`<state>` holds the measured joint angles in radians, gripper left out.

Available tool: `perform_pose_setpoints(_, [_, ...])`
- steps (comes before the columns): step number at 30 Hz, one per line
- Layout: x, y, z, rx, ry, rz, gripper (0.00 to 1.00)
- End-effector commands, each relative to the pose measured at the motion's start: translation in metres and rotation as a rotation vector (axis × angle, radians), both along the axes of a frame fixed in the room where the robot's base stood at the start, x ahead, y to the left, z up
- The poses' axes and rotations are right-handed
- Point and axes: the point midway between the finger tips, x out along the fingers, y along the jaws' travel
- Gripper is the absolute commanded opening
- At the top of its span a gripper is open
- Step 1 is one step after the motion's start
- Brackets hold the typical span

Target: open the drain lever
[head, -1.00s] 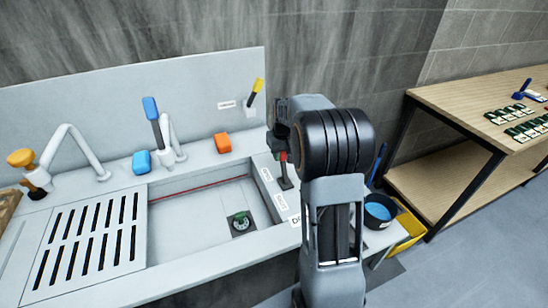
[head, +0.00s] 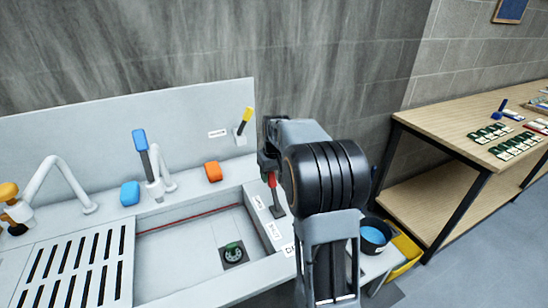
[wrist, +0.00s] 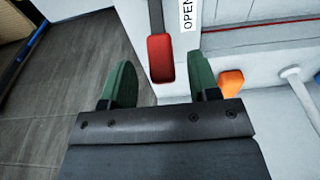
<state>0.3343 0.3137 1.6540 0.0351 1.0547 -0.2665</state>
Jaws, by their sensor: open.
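The drain lever (head: 272,181) has a red handle on a dark stem and stands on the right rim of the sink. In the wrist view its red handle (wrist: 161,60) lies ahead of and between my fingers, with the grey stem running to the top edge. My gripper (wrist: 162,80) is open, with one green fingertip on each side of the handle's near end; I cannot tell whether they touch. In the head view my gripper's fingers are mostly hidden by my wrist, close above the red handle. The drain (head: 233,252) is a green-and-dark fitting in the basin.
A white "OPEN" label (wrist: 187,15) is beside the stem. Blue (head: 130,193) and orange (head: 213,171) blocks sit on the sink's back ledge, with a yellow-tipped lever (head: 244,120) behind. A bucket (head: 374,236) stands right of my arm, and a wooden table (head: 440,120) farther right.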

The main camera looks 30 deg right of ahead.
Motion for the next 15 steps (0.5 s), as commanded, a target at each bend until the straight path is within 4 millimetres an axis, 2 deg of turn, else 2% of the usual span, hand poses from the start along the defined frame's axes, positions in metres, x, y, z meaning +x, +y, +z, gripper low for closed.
perform_pose_setpoints(1, [-0.001, 0.000, 0.012, -0.002, -0.005, 0.000, 0.55])
perform_pose_setpoints(6, [-0.005, 0.000, 0.047, -0.001, -0.005, -0.001, 0.55])
perform_pose_setpoints(15, [-0.011, 0.001, 0.090, -0.001, -0.002, -0.001, 0.55])
